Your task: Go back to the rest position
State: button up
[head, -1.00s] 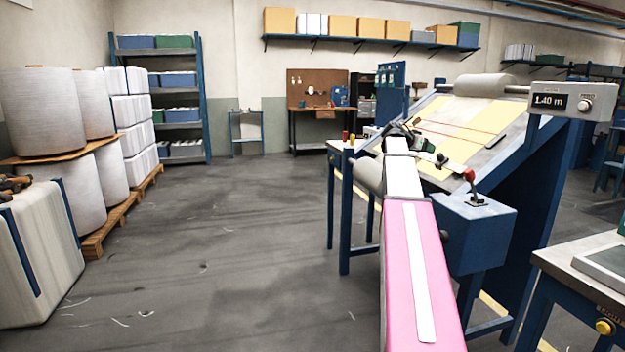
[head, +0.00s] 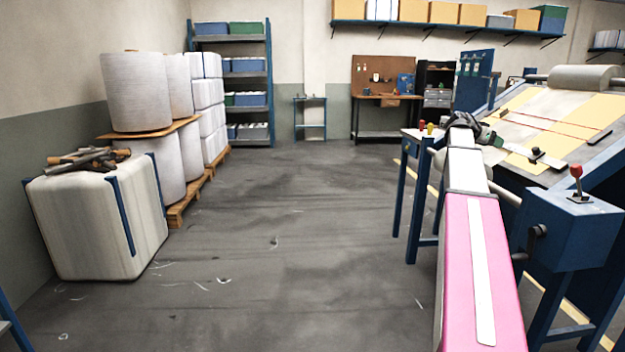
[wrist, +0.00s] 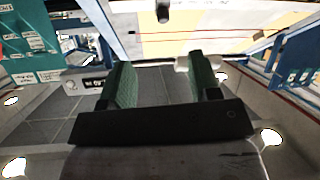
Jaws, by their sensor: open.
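My gripper (head: 490,137) is at the end of my pink and white arm, at the right of the head view, in front of the sloped inspection table (head: 520,140). In the wrist view my gripper (wrist: 162,84) has its two green-padded fingers wide apart, with nothing between them. Grey floor shows through the gap.
A blue box with a red-knobbed lever (head: 577,172) stands right of my arm. A small blue table (head: 412,134) with red and yellow items is just left of it. A white bale (head: 85,225) and stacked rolls (head: 137,92) line the left.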

jog(key=s+a+f+n+y, duration=0.4)
jog(key=a+f, duration=0.8)
jog(key=f, duration=0.4)
jog(key=s+a+f+n+y, duration=0.3)
jog(key=a+f, duration=0.9)
jog(key=f, duration=0.3)
jog(key=s+a+f+n+g+y, duration=0.2)
jog(key=s+a+f+n+y, duration=0.4)
jog(key=s+a+f, duration=1.2)
jog(key=s+a, duration=0.1)
jog(key=a, duration=0.3)
jog(key=shift+s+n+g, duration=0.3)
jog(key=shift+s+n, duration=0.05)
jog(key=shift+n, duration=0.05)
